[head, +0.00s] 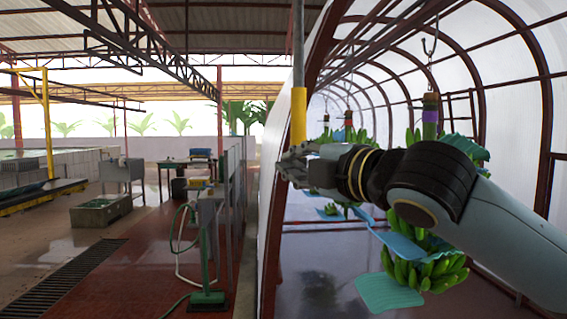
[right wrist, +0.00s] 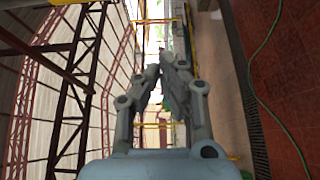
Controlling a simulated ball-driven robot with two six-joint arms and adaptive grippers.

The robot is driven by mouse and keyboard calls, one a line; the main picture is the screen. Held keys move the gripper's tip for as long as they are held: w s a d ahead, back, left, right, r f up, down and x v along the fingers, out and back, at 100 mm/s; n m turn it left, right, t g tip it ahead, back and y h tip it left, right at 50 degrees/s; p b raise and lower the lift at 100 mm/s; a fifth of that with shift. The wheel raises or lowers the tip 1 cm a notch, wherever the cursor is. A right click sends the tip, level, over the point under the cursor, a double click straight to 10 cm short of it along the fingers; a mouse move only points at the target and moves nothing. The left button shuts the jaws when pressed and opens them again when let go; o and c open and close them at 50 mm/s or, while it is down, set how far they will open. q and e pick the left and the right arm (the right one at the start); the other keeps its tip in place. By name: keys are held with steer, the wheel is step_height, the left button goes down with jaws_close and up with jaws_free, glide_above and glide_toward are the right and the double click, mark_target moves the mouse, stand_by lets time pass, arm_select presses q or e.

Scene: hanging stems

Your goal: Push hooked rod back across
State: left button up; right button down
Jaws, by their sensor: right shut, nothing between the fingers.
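A grey upright rod with a yellow sleeve (head: 298,115) hangs in the middle of the head view. Its top runs out of the picture, so no hook shows on it. My right gripper (head: 285,165) is at the sleeve's lower end and overlaps it in the picture. I cannot tell whether they touch. The lower end of the rod is hidden by the gripper or ends there. In the right wrist view the right gripper (right wrist: 163,76) has its fingertips together, with nothing between them. I cannot make out the rod there. My left gripper is not in view.
Banana stems hang under the arched tunnel at right; the nearest bunch (head: 425,270) has blue sheets and hangs from a metal hook (head: 430,48). The red walkway is mostly clear.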

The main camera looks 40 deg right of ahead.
steer(key=w+b, duration=0.7)
steer(key=w, duration=0.3)
steer(key=d+b, duration=0.1)
steer(key=s+d+b, duration=0.1)
steer(key=d, duration=0.2)
steer(key=shift+s+f+b, duration=0.1)
steer(key=shift+s+b, duration=0.3)
steer(key=shift+a, duration=0.1)
